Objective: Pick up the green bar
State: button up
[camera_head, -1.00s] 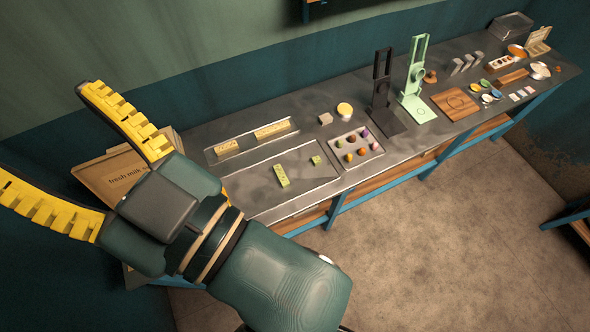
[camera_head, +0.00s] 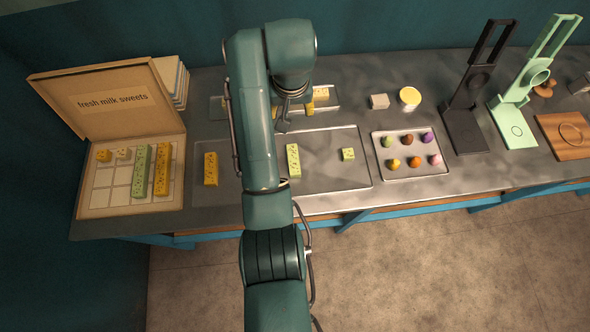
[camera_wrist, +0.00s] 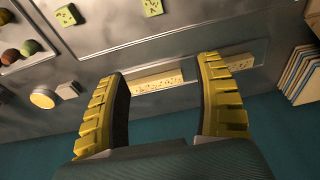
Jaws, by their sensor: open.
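A long green bar (camera_head: 293,160) lies on the large flat tray (camera_head: 333,186), just right of my arm. Another green bar (camera_head: 142,172) is in the sweets box (camera_head: 131,209). My gripper (camera_wrist: 165,68) is open and empty, above the narrow back tray, behind the green bar. A pale yellow bar (camera_wrist: 157,81) shows between its fingers, in that tray. My arm hides most of the gripper in the head view.
A yellow bar (camera_head: 210,169) lies left of my arm. Black (camera_head: 465,128) and mint (camera_head: 513,132) stands are further right. A wall is behind the table.

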notch_tip(320, 180, down, 6)
jog(key=s+r+g+b, duration=0.1)
jog(key=s+g, duration=0.1)
jog(key=s, duration=0.1)
jog(key=b, duration=0.1)
send_over(293, 157)
jog(key=f, duration=0.9)
jog(key=shift+w+a+f, duration=0.1)
jog(key=shift+a+f, duration=0.15)
jog(key=shift+a, duration=0.1)
jog(key=f, duration=0.2)
jog(key=f+b, duration=0.1)
jog(key=f, duration=0.3)
jog(key=shift+d+b, duration=0.35)
jog(key=shift+b, duration=0.05)
grip_shut()
